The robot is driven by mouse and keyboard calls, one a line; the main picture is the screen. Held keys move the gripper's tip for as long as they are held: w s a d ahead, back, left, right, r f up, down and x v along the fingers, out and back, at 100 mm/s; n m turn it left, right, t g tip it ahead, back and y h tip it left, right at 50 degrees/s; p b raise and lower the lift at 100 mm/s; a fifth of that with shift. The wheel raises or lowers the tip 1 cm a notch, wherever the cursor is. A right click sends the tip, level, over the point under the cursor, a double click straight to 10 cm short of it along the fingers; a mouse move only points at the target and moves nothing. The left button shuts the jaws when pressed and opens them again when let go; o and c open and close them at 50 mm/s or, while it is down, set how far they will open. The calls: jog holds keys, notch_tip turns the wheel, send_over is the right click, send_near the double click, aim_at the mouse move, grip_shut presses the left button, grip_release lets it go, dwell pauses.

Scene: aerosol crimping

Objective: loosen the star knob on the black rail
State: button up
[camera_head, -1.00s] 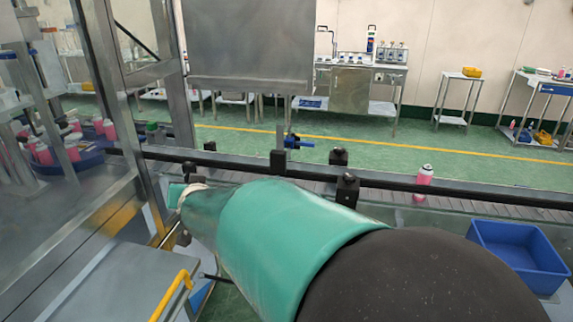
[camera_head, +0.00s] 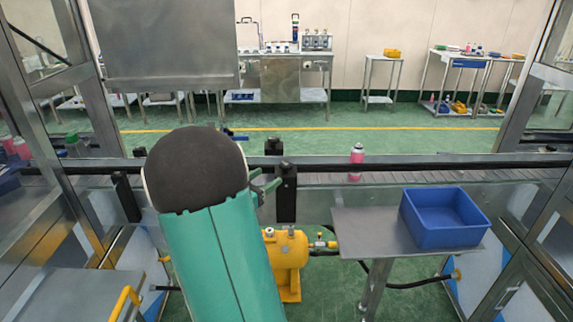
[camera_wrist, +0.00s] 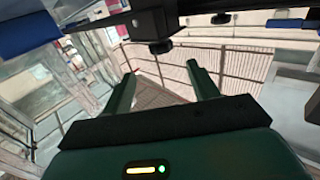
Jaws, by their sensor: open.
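The black rail (camera_head: 430,160) runs across the head view, with black clamp blocks on it. One black block (camera_head: 285,182) is just right of my gripper (camera_head: 268,187), whose green fingertips show beside my arm. In the wrist view a dark clamp with a round black knob (camera_wrist: 160,47) hangs near the top, beyond the fingertips. A second dark knob (camera_wrist: 222,18) lies further right. I cannot tell the star shape of either. My gripper also shows in the wrist view (camera_wrist: 163,80), with fingers apart and nothing between them. My arm hides part of the rail in the head view.
A blue bin (camera_head: 442,220) sits on a grey side table (camera_head: 365,232) at right. A pink can (camera_head: 356,160) stands by the rail. A yellow tank (camera_head: 287,255) with a hose is below. Metal posts and frames stand at both sides.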

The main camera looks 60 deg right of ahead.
aim_at(282, 167)
jog(key=x, duration=1)
jog(key=shift+w+d, duration=0.1)
jog(key=shift+d, duration=0.2)
jog(key=c, duration=1)
